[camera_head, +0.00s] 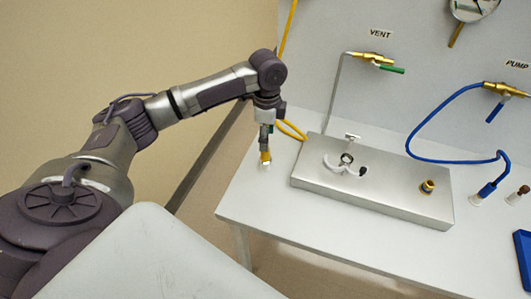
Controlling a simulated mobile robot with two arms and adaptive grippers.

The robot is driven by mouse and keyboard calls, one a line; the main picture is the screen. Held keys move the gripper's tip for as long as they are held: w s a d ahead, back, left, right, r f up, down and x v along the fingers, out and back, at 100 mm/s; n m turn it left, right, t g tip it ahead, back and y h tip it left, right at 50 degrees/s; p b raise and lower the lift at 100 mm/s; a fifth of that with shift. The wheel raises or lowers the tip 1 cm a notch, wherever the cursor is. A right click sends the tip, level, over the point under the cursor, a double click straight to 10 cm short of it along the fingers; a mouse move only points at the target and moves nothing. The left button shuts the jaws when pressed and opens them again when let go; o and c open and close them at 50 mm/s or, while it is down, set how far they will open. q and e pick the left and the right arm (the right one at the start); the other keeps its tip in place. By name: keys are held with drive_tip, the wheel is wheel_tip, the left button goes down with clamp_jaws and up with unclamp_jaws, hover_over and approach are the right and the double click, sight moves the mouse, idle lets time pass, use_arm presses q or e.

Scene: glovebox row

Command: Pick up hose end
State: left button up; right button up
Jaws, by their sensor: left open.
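A yellow hose end (265,158) stands upright at the left end of the white bench, its lower tip in a small pale holder. My left gripper (264,147) points down directly above it, open, with its fingers close to or around the top of the hose end; I cannot tell whether they touch. The yellow hose (291,130) loops beside the gripper, partly hidden by it. A blue hose end (487,189) stands at the right of the bench in a white holder. My right gripper is not in view.
A steel box (320,178) on the bench (290,218) carries a clamp ring (346,159) and a brass port (427,187). Brass valves labelled VENT (370,58) and PUMP (505,89) are on the wall. A blue tray (524,252) is at the right edge. The bench front is clear.

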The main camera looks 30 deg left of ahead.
sight(265, 153)
use_arm(q)
wheel_tip(265, 153, down, 2)
drive_tip(key=shift+s+f+p, duration=0.1)
drive_tip(key=shift+f+p, duration=0.3)
drive_tip(key=shift+f, duration=0.15)
drive_tip(key=f+p, duration=0.1)
drive_tip(key=f, duration=0.3)
drive_tip(key=shift+a+f, duration=0.2)
drive_tip(key=shift+c, duration=0.2)
clamp_jaws()
